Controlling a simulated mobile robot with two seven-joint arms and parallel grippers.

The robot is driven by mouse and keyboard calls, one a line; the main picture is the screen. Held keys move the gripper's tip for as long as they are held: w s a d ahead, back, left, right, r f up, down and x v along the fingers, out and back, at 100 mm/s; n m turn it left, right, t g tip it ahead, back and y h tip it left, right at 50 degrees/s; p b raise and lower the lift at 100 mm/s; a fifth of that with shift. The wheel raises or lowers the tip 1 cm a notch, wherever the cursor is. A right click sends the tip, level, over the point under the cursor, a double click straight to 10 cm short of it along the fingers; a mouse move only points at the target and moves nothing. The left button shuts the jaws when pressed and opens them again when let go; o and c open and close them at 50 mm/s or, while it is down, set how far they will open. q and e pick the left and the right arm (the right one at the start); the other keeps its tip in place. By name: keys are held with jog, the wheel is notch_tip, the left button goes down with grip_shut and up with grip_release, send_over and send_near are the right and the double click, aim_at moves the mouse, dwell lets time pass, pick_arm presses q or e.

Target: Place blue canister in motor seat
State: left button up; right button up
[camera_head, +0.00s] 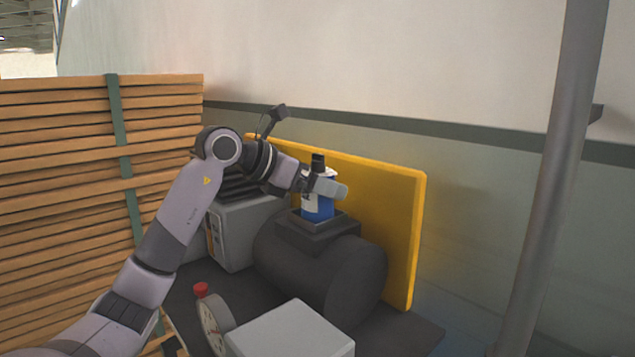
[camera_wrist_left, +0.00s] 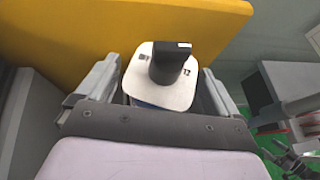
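The blue canister (camera_head: 318,208) stands upright at the square motor seat (camera_head: 322,237) on top of a dark cylindrical motor (camera_head: 335,274). It has a white label and a black cap. Its lower end meets the seat's rim in the head view, but its base is hidden. My left gripper (camera_head: 322,188) is around the canister's upper part. In the left wrist view the canister's white top (camera_wrist_left: 180,95) and black cap sit between the two fingers, which appear closed on its sides. Dark jagged parts at the lower right there may be my right gripper (camera_wrist_left: 290,155).
A yellow panel (camera_head: 402,230) stands close behind the motor. A grey box (camera_head: 238,228) is left of it; a pale box (camera_head: 290,335) and a round gauge (camera_head: 213,325) are in front. Stacked planks (camera_head: 60,180) fill the left. A grey pole (camera_head: 560,160) stands at right.

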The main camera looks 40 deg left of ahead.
pick_arm(q)
jog(key=shift+r, duration=0.25)
jog(key=shift+s+a, duration=0.15)
jog(key=shift+s, duration=0.15)
jog(key=b+v, duration=0.2)
jog(key=v, duration=0.9)
jog(key=shift+r+b, duration=0.2)
jog(key=shift+b, duration=0.2)
pick_arm(e)
jog(key=shift+w+a+f, duration=0.1)
jog(key=shift+a+f, duration=0.05)
jog(key=shift+f, duration=0.25)
jog(key=shift+w+a+f, duration=0.1)
jog(key=shift+f, duration=0.3)
pick_arm(q)
jog(key=shift+s, duration=0.15)
pick_arm(e)
jog(key=shift+s+f, duration=0.1)
